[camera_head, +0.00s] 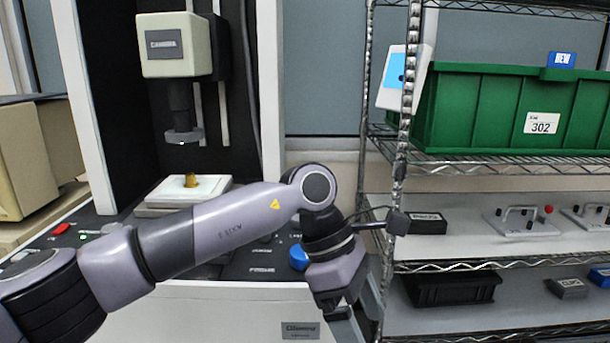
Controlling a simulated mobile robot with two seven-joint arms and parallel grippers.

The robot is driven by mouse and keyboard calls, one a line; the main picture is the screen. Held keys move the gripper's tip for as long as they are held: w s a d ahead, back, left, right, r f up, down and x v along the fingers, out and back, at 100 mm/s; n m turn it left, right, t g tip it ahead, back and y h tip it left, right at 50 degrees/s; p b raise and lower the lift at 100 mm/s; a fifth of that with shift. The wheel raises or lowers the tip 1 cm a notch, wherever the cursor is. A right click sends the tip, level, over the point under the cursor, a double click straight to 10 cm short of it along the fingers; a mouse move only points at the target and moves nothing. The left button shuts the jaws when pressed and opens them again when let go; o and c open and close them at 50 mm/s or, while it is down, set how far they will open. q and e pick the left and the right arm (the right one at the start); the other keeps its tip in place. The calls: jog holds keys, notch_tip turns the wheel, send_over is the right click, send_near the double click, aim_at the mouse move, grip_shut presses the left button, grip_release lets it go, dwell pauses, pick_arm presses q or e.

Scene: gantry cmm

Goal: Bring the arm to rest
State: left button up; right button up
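My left arm (210,230) comes in from the left and reaches across the front of the machine's control panel. Its elbow joint is at the picture's middle, and the forearm hangs down from there. My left gripper (355,328) points downward at the bottom edge, between the machine and the shelf rack. Its fingers are partly cut off by the frame, so I cannot tell whether it is open or shut. No object shows in it. My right arm and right gripper are not in view.
A machine with a camera head (174,45) stands over a white stage (186,192) bearing a small yellow part (191,180). A wire shelf rack (480,166) at right holds a green bin (490,110), a black box (428,223), clamp fixtures (522,222) and a black tray (450,290).

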pick_arm(q)
jog(key=s+d+r+n+g+h+p, duration=0.2)
jog(key=s+d+r+n+g+h, duration=0.35)
jog(key=h, duration=0.75)
jog(key=w+a+f+n+t+h+p, duration=0.1)
jog(key=w+a+f+n+t, duration=0.25)
jog(key=n+t, duration=0.9)
jog(key=w+a+f+n+t+h, duration=0.15)
jog(key=w+a+n+t, duration=0.3)
jog(key=n+t, duration=0.75)
jog(key=a+f+n+t+y, duration=0.2)
jog(key=a+f+n+y, duration=0.7)
jog(key=n, duration=0.5)
jog(key=s+a+f+n+g+y+p, duration=0.2)
jog(key=s+a+f+n+g+y, duration=0.5)
jog(key=s+a+f+n, duration=0.5)
jog(key=s+a+f+y, duration=0.2)
jog(key=s+a+f, duration=0.2)
jog(key=f, duration=0.2)
jog(key=shift+s+a+f, duration=0.2)
jog(key=shift+s+f, duration=0.15)
jog(key=shift+f, duration=0.05)
